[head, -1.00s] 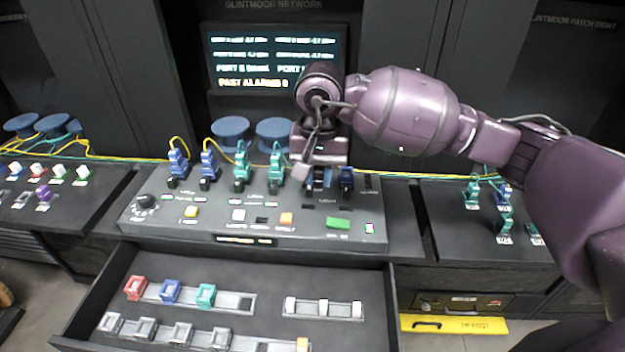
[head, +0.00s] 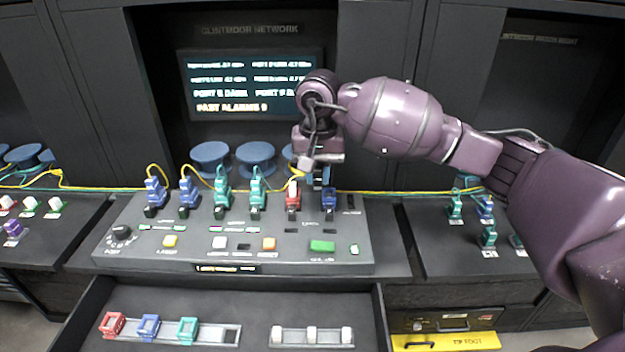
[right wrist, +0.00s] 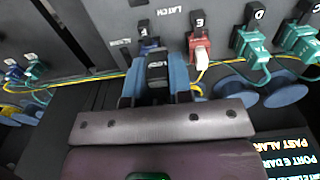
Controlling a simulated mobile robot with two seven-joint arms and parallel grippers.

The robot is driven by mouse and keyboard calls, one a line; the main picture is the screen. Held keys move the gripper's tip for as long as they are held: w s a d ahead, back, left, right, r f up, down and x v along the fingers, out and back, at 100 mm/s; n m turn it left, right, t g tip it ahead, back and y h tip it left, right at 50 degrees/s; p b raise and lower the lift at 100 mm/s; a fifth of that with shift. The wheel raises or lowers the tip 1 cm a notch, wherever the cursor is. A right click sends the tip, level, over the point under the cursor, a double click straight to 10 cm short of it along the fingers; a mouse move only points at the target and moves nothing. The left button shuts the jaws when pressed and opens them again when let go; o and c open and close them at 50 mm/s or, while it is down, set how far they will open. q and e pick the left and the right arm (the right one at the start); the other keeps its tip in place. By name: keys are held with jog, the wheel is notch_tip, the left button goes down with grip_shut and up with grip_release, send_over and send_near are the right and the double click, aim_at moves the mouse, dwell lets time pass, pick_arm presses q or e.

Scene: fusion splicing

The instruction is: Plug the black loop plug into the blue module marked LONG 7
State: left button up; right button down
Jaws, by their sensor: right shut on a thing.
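My right gripper (head: 318,178) is above and behind the blue module at the right end of the console's module row. It is shut on a black plug with pale lettering (right wrist: 157,68), seen between its blue fingers in the right wrist view. The blue module (head: 328,203) sits upright in the slot marked F; it shows just beyond the plug in the right wrist view (right wrist: 148,46). I cannot read a LONG 7 mark on it, nor tell whether plug and module touch. My left gripper is out of view.
A red module (head: 292,203) with a pale top and yellow fibre stands close left of the blue one, in slot E. Several green and blue modules continue left. The open drawer (head: 255,312) holds coloured blocks in front. An alarm screen (head: 250,85) stands behind.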

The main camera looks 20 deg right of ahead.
jog(key=shift+w+d+b, duration=0.65)
jog(key=shift+w+d, duration=0.95)
jog(key=shift+d, duration=0.25)
jog(key=shift+w+d+f+b, duration=0.35)
jog(key=shift+d+f+b, duration=0.1)
jog(key=shift+f, duration=0.15)
jog(key=shift+w+d+f+b, duration=0.35)
jog(key=shift+f+b, duration=0.1)
jog(key=shift+f, duration=0.1)
jog(key=shift+f+b, duration=0.9)
jog(key=shift+f, duration=1.05)
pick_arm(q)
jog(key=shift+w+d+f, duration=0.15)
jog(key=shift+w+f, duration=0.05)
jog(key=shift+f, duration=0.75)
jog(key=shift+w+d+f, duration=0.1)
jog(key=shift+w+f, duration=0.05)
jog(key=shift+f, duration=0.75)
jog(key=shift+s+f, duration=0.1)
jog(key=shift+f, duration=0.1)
